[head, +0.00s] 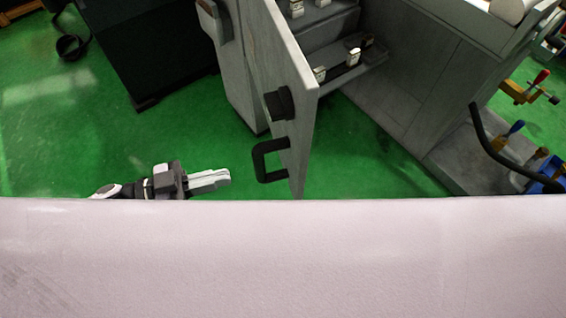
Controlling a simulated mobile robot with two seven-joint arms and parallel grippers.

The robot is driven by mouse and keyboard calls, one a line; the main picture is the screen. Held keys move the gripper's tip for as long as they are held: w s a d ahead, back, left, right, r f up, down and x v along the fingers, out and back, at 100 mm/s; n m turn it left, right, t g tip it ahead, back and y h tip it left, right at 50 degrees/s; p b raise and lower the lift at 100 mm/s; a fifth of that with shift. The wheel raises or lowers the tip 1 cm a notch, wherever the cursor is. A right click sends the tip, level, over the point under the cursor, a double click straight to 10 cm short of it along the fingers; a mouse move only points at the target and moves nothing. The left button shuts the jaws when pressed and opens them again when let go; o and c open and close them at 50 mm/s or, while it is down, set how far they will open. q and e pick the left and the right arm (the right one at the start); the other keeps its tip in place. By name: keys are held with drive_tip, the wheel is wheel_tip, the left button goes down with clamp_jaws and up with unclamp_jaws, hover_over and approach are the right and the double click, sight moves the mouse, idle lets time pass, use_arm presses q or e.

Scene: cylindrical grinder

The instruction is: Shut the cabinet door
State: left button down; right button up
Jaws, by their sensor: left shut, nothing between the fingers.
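The grey cabinet door (287,95) stands open in the middle of the head view, swung out toward me. A black pull handle (262,160) and a black block (279,103) are on its left face. The grey cabinet (395,85) lies behind and to the right, with small pale parts inside. My left gripper (229,178) is shut and empty, to the left of the handle and apart from it, pointing right. My right gripper is not in view.
A dark cabinet (150,50) stands at the upper left. Tools with coloured handles (515,128) and a blue bin (553,172) are at the right, near a curved black bar (490,146). The green floor (70,140) is clear around my left gripper.

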sight(298, 158)
use_arm(q)
drive_tip(key=p+x, duration=0.1)
drive_tip(key=x, duration=1.2)
